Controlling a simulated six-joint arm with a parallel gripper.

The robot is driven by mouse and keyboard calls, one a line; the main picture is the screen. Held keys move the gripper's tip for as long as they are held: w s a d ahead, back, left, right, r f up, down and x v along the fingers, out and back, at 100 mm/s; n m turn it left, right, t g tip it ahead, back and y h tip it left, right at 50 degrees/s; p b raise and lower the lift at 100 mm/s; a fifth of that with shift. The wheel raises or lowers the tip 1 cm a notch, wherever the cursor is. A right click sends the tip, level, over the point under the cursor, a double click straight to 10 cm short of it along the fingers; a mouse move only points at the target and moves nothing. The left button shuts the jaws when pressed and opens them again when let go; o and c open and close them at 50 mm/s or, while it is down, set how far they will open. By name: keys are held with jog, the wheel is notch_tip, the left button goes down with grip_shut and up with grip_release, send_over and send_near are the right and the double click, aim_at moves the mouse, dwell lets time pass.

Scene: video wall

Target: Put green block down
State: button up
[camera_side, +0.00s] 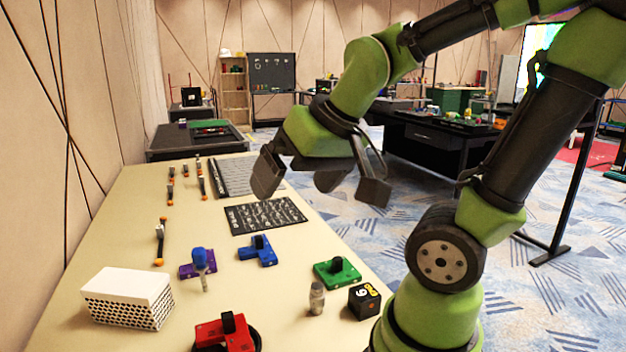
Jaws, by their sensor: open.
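The green block (325,275), a flat green piece with a black knob on top, rests on the beige table (120,235) near its right edge. My gripper (320,190) is open, with its dark fingers spread wide and nothing seen between them. It hangs in the air, in the picture above and beyond the green block, around the right end of the black patterned mat (262,215). The gripper and the green block are apart.
A blue block (265,256), a purple block (190,271) and a red block (225,335) lie nearby. A black die (364,301) and a small bottle (316,298) stand close to the green block. A white perforated box (128,297) is at left.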

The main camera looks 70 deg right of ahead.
jog(key=s+a+r+n+y, duration=0.1)
jog(key=s+a+r+y, duration=0.1)
jog(key=s+a, duration=0.2)
jog(key=shift+a+r+n+t+y, duration=0.2)
jog(key=shift+a+n+t+y, duration=0.15)
jog(key=shift+a, duration=0.55)
